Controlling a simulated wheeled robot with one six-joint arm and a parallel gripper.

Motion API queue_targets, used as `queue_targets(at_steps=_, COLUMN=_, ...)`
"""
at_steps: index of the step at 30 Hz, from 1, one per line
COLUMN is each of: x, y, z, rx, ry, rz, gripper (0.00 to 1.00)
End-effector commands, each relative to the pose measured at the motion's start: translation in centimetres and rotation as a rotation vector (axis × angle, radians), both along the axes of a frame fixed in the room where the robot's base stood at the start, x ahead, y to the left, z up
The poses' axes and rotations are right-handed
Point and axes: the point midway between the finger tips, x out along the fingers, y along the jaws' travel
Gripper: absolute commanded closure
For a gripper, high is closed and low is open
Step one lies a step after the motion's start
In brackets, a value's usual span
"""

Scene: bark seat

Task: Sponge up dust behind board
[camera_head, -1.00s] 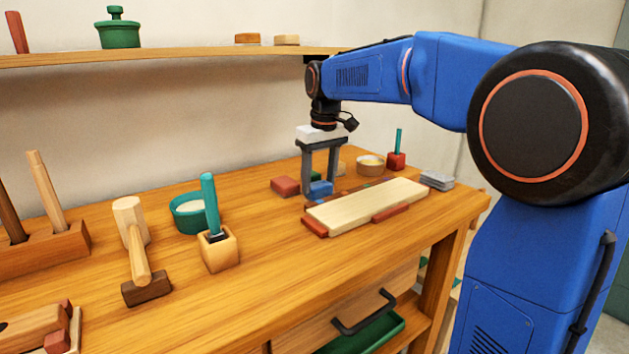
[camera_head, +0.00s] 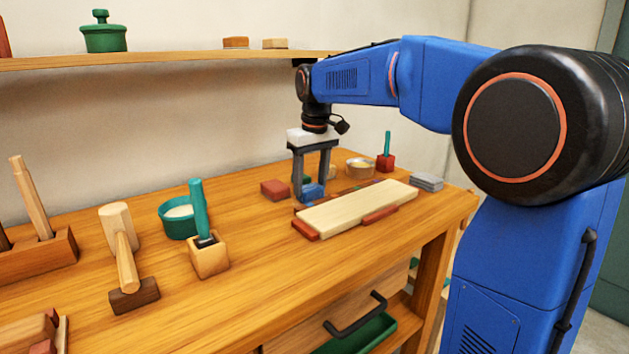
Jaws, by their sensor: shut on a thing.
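My gripper (camera_head: 312,190) points down behind the left end of the pale board (camera_head: 358,207). It is shut on a blue sponge (camera_head: 313,191), which is low at the bench top; I cannot tell whether it touches the surface. The board lies on the bench with a red-brown block (camera_head: 305,229) at its left end and another (camera_head: 380,214) along its front edge. Dark reddish bits show in a strip behind the board, partly hidden by the board and my gripper; I cannot make out the dust clearly.
A red block (camera_head: 274,189) lies left of my gripper. A small bowl (camera_head: 360,168), a red holder with a green-handled tool (camera_head: 385,161) and a grey stack (camera_head: 426,182) stand behind and right. A mallet (camera_head: 125,262) and green bowl (camera_head: 178,218) are left. A shelf (camera_head: 170,59) runs above.

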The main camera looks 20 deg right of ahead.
Motion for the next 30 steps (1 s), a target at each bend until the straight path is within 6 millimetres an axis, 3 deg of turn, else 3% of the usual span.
queue_targets(at_steps=16, x=-0.9, y=2.8, z=-0.3, rx=0.001, ry=0.002, rz=0.001, gripper=0.64)
queue_targets(at_steps=30, x=-0.4, y=1.1, z=-0.3, rx=-0.001, ry=0.005, rz=-0.002, gripper=0.64)
